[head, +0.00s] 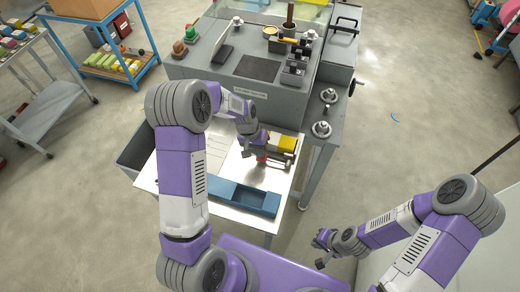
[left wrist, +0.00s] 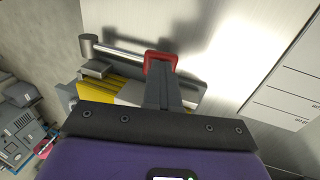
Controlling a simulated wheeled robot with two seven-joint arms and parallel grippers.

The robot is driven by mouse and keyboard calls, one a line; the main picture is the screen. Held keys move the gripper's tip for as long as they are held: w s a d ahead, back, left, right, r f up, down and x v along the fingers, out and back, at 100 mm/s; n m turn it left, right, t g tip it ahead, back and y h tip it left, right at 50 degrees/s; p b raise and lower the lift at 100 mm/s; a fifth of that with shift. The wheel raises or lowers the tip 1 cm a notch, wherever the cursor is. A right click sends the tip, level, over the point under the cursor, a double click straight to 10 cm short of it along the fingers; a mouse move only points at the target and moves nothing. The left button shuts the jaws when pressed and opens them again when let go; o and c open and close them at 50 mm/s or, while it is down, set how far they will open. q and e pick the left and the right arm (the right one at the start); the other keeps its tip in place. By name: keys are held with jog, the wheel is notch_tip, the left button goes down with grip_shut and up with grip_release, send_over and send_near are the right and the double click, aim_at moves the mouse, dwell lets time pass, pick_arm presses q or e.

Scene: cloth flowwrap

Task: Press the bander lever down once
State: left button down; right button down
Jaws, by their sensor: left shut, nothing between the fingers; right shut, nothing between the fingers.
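The bander (head: 287,144), a small unit with a yellow body, sits on the white table below the big grey machine. It also shows in the left wrist view (left wrist: 122,92), partly hidden by my gripper. A metal bar with a grey cylinder (left wrist: 90,43) at its end, seemingly the lever, runs above the yellow body. My left gripper (left wrist: 161,68) is shut and empty, its tips over the bar. A red bracket-shaped piece (left wrist: 160,57) is at the fingertips; I cannot tell whether they touch it. My right gripper (head: 322,248) is shut and empty, off the table's right side.
A blue tray (head: 229,195) lies on the front of the white table (head: 150,175). The grey machine (head: 235,95) with knobs and fittings stands behind. A grey bin (head: 135,150) is at the left. Open floor lies to the right.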

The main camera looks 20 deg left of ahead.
pick_arm(q)
jog(key=shift+r, duration=0.15)
jog(key=shift+r+p, duration=0.55)
jog(key=shift+r, duration=0.3)
jog(key=p+v, duration=0.1)
jog(key=v, duration=0.1)
jog(key=p+v, duration=0.1)
jog(key=p, duration=0.1)
jog(key=shift+d+r, duration=0.15)
jog(key=shift+r, duration=0.3)
jog(key=d+v, duration=0.1)
jog(key=v, duration=0.8)
jog(key=shift+r, duration=0.5)
